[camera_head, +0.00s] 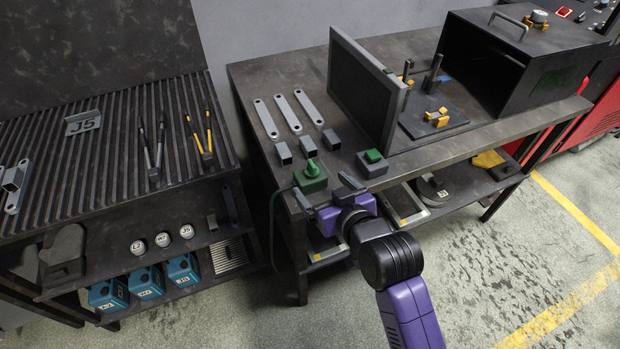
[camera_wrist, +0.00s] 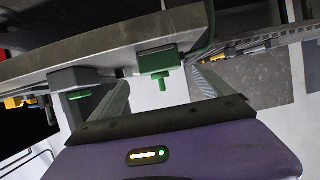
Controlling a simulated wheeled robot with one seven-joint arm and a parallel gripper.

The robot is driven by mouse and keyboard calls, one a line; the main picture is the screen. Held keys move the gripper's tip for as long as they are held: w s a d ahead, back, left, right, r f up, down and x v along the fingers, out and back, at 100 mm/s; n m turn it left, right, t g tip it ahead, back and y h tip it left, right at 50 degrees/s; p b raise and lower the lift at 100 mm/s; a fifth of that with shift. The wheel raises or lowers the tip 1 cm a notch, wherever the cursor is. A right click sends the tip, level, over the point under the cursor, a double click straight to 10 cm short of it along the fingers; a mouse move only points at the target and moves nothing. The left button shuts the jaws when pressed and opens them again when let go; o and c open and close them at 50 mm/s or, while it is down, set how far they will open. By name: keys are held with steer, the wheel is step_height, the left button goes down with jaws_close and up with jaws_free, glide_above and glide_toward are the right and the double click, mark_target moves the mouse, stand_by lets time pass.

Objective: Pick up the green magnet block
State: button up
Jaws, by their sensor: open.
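My gripper (camera_head: 326,191) is open and empty. It is at the bench's front edge, just to the right of and nearer than the block, and its fingers point towards the bench. I see no contact between the fingers and the block.
A grey box with a green top (camera_head: 373,163) stands right of the block. Small square tubes (camera_head: 284,153) and flat grey links (camera_head: 290,114) lie behind it. A dark upright panel (camera_head: 362,85) stands farther right. A green cable (camera_head: 272,212) hangs at the bench's left end.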

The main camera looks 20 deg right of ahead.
mark_target(313, 178)
steer(key=shift+p+x, duration=0.35)
steer(key=shift+x, duration=3.25)
steer(key=shift+s+a+f, duration=0.1)
steer(key=shift+f, duration=0.05)
steer(key=c, duration=1.9)
jaws_close()
